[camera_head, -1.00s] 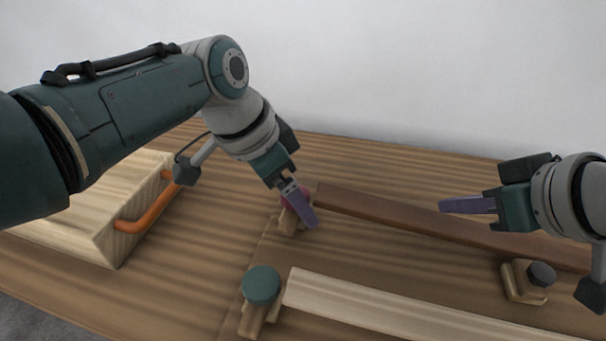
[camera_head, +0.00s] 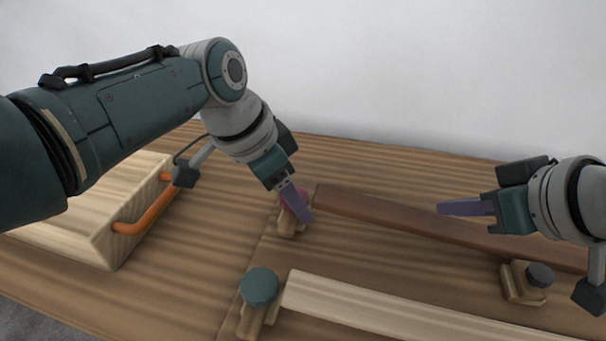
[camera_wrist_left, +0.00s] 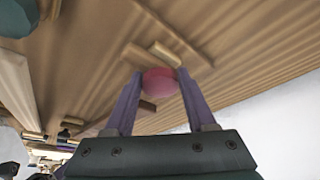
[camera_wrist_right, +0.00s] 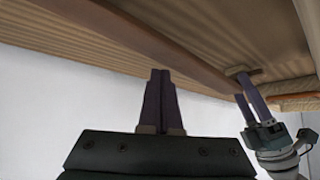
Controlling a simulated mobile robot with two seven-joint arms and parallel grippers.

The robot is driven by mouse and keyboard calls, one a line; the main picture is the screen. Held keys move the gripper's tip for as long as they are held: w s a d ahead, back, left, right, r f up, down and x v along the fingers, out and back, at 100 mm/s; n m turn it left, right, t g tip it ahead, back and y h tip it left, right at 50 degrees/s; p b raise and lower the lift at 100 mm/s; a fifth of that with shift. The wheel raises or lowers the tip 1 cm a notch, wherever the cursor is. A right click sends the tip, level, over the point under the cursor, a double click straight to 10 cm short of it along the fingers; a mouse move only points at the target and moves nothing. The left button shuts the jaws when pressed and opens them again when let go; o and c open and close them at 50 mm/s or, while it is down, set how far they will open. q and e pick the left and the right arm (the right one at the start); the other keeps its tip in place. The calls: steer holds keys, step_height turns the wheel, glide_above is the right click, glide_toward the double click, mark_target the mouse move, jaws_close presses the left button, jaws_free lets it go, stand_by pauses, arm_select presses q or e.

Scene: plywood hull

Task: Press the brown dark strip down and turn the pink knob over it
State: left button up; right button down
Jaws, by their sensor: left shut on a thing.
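The brown dark strip (camera_head: 385,212) runs across the back of the board from beside the pink knob toward the right edge. It also shows in the right wrist view (camera_wrist_right: 150,42). My left gripper (camera_head: 300,212) is shut on the pink knob (camera_head: 284,198), which sits between both fingers in the left wrist view (camera_wrist_left: 161,82). A wooden piece (camera_head: 288,229) is under the knob; I cannot tell whether it overlaps the strip's end. My right gripper (camera_head: 442,208) has its fingers together and empty, at the strip's middle; whether it touches the strip is unclear.
A teal knob (camera_head: 260,286) and a pale strip (camera_head: 370,305) are in front. A dark grey knob (camera_head: 540,274) on a wooden mount is near the right arm. A wooden block with an orange handle (camera_head: 147,211) stands at left, below my left arm.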

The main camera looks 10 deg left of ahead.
steer(key=shift+f, duration=0.15)
steer(key=shift+f, duration=0.45)
steer(key=shift+f, duration=0.55)
arm_select(q)
steer(key=o, duration=1.4)
steer(key=shift+d, duration=0.1)
